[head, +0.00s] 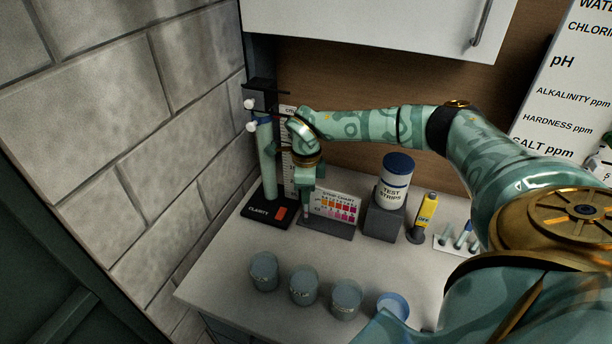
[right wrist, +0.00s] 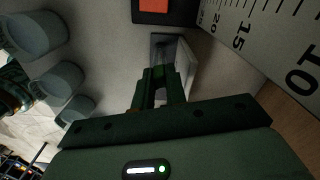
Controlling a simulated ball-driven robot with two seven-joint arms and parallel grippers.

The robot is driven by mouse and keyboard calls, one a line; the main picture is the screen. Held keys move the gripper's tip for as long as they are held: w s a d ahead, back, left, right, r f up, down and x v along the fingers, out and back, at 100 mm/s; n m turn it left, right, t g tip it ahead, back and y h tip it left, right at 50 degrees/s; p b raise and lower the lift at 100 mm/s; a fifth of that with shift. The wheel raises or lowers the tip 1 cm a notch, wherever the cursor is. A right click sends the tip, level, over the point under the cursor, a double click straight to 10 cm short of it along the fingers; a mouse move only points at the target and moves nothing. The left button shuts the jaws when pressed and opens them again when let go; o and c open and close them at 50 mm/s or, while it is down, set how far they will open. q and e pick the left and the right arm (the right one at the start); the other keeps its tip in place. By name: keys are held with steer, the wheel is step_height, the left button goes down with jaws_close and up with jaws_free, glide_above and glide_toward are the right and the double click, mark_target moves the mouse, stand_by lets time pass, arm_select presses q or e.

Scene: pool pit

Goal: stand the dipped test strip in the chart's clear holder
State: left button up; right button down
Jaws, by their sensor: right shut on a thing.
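The strip chart (head: 336,205), a small board with colour squares, stands on a dark base on the counter. My right gripper (head: 306,208) points down at the chart's left end. It is shut on the test strip, of which only a small pale bit shows below the jaws. The clear holder is not distinct; the gripper covers that end of the chart. In the right wrist view the jaws (right wrist: 160,88) point at the chart base (right wrist: 165,47), and the strip cannot be made out between them. Whether strip and holder touch cannot be told. My left gripper is not in view.
A clarity tube stand (head: 268,212) with a tall ruler stands close left of the gripper. The test strips bottle (head: 397,180) on a grey block and a yellow pen-like meter (head: 426,212) stand right. Several cups (head: 304,286) line the front. Bare counter lies between.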

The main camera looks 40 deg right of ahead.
steer(key=shift+f, duration=0.5)
steer(key=c, duration=1.3)
jaws_free()
steer(key=shift+c, duration=0.2)
steer(key=shift+r, duration=0.1)
step_height(320, 180, up, 7)
steer(key=p, duration=0.6)
steer(key=shift+p, duration=0.4)
